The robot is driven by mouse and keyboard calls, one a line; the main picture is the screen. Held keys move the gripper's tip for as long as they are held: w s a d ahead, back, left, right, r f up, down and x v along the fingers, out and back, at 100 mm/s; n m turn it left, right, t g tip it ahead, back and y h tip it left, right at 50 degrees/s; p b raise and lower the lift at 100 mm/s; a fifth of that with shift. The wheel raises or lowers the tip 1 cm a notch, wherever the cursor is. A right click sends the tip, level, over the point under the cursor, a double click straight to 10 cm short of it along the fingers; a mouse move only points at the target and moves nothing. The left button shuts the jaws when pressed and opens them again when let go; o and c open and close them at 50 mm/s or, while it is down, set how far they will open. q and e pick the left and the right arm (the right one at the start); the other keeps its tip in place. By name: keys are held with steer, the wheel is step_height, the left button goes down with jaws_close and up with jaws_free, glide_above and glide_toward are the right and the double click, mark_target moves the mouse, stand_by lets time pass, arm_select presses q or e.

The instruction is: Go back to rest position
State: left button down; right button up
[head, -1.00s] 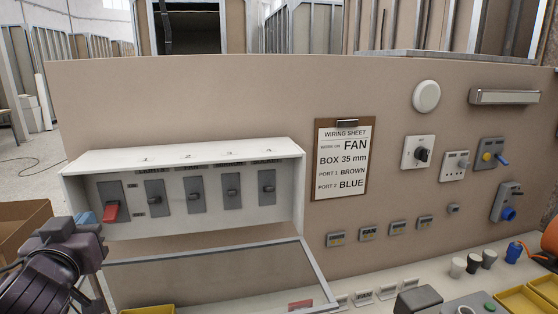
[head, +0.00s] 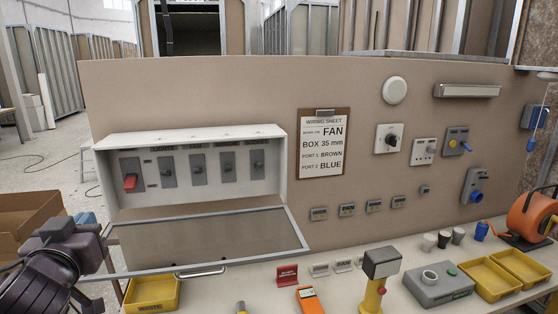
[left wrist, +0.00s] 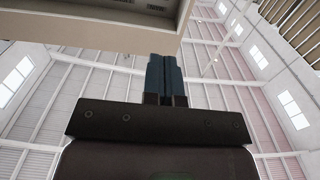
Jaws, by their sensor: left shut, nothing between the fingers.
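My left arm comes in at the lower left of the head view. Its gripper (head: 84,218) is beside the left end of the open-lidded breaker box (head: 210,137), with no visible contact. In the left wrist view the two blue-grey fingers (left wrist: 165,78) are together, with nothing between them, pointing up toward the roof. A pale box-like edge shows above them there. The breaker box holds a red switch (head: 130,183) and several grey switches. My right gripper is not in view.
The bench carries a yellow waste bin (head: 152,294), an orange meter (head: 310,301), a yellow-and-grey post device (head: 378,279), a grey box with a green button (head: 438,284) and yellow trays (head: 489,278). A wiring sheet (head: 322,145) hangs on the panel. A cardboard box (head: 30,213) stands left.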

arm_select(q)
steer(key=s+f+m+g, duration=0.1)
steer(key=s+f+g, duration=0.35)
steer(key=f, duration=0.55)
steer(key=s+f+g, duration=0.3)
steer(key=s+f, duration=0.2)
steer(key=f, duration=0.5)
steer(key=s+d+f+m+g+h, duration=0.1)
steer(key=s+d+f+g+h, duration=0.15)
steer(key=s+f, duration=0.4)
steer(key=s+d+f+m+g+h, duration=0.1)
steer(key=s+d+f+g, duration=0.1)
steer(key=s+f+g, duration=0.35)
steer(key=w+f+t+b, duration=0.2)
steer(key=w+f+t, duration=0.2)
steer(key=f+t, duration=0.5)
step_height(320, 180, down, 4)
steer(key=shift+f+m, duration=0.1)
steer(key=shift+m, duration=0.2)
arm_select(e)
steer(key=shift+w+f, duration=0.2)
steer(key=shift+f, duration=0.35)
arm_select(q)
steer(key=shift+a+t, duration=0.1)
steer(key=shift+t, duration=0.15)
